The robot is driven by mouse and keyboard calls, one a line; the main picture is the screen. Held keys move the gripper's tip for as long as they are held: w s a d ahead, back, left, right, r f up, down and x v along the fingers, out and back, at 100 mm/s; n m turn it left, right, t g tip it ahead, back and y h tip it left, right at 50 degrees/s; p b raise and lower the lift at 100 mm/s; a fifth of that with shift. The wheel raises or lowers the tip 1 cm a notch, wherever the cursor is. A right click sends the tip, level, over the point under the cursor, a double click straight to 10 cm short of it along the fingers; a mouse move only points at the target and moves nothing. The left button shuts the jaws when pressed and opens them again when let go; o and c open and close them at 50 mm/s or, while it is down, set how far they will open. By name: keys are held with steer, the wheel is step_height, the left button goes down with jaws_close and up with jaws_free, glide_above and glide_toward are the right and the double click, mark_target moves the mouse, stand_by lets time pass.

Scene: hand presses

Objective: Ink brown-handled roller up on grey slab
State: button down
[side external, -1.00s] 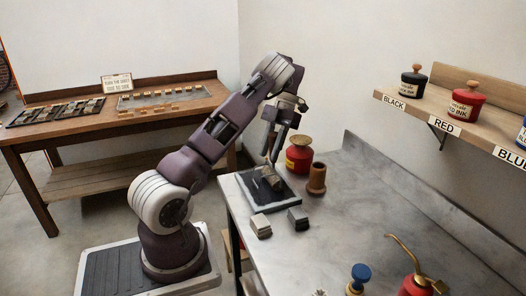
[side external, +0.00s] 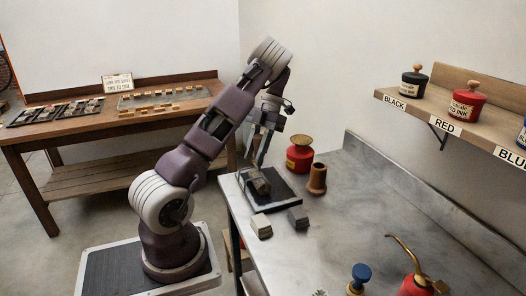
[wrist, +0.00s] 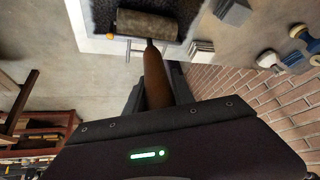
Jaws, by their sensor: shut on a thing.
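The brown-handled roller shows its brown handle (wrist: 155,80) in the wrist view, and its wide dark drum (wrist: 147,24) lies across the slab. My gripper (wrist: 157,92) is shut on the handle. In the side view my gripper (side external: 260,162) is above the slab's left part, with the roller drum (side external: 259,186) below it. The drum appears to touch the slab, near its left edge. The grey slab (side external: 283,203) has a dark inked patch (side external: 284,185) with a paler rim. The underside of the drum is hidden.
A red pot with a tan top (side external: 300,153) and a brown cup (side external: 317,179) stand behind and right of the slab. Two small blocks, pale (side external: 261,226) and dark (side external: 298,218), sit in front. A red oil can (side external: 417,285) stands at the near right.

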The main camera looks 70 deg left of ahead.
steer(key=shift+s, duration=0.5)
step_height(320, 180, up, 5)
stand_by(0.4)
steer(key=shift+w, duration=0.1)
